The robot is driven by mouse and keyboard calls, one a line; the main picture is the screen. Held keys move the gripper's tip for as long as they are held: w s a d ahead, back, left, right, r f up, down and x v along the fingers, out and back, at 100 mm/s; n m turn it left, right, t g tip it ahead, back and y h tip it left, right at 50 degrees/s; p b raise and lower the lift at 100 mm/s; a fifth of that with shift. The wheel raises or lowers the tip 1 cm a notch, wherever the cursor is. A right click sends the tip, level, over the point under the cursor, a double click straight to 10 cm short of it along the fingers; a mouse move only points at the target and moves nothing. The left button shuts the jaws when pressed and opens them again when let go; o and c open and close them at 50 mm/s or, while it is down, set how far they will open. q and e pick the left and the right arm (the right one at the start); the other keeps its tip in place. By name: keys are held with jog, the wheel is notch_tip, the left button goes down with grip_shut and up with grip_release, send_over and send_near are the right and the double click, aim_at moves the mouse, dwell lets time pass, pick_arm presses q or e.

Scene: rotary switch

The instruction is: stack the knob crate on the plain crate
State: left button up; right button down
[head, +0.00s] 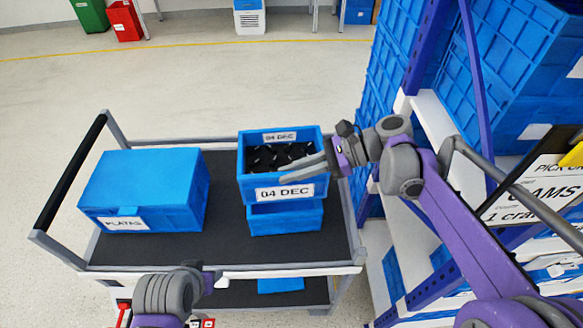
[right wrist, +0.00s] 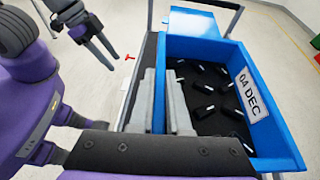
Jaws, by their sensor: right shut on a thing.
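The knob crate (head: 241,163) is a blue open box labelled "04 DEC" with several black knobs inside. In the head view it sits directly above the plain blue crate (head: 286,221) on the cart, roughly lined up with it; I cannot tell whether it bears fully on the rim. My right gripper (head: 288,178) comes in from the right and is shut on the knob crate's wall. The right wrist view shows its fingers (right wrist: 160,98) either side of that wall. My left gripper (head: 216,280) is low at the cart's front edge, away from both crates; its jaw gap is unclear.
A closed blue box (head: 145,185) labelled "PLATAS" stands on the left of the dark cart top (head: 225,245). Cart rails edge the top. A rack (head: 425,215) with blue crates stands close on the right. Bare cart top lies between the box and the crates.

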aim_at(292, 199)
jog(key=shift+f+b, duration=1.6)
jog(key=shift+f, duration=1.1)
jog(key=shift+f+b, duration=0.5)
jog(key=shift+f, duration=0.05)
jog(key=c, duration=0.8)
grip_release()
notch_tip(292, 199, up, 10)
jog(key=shift+p, duration=0.45)
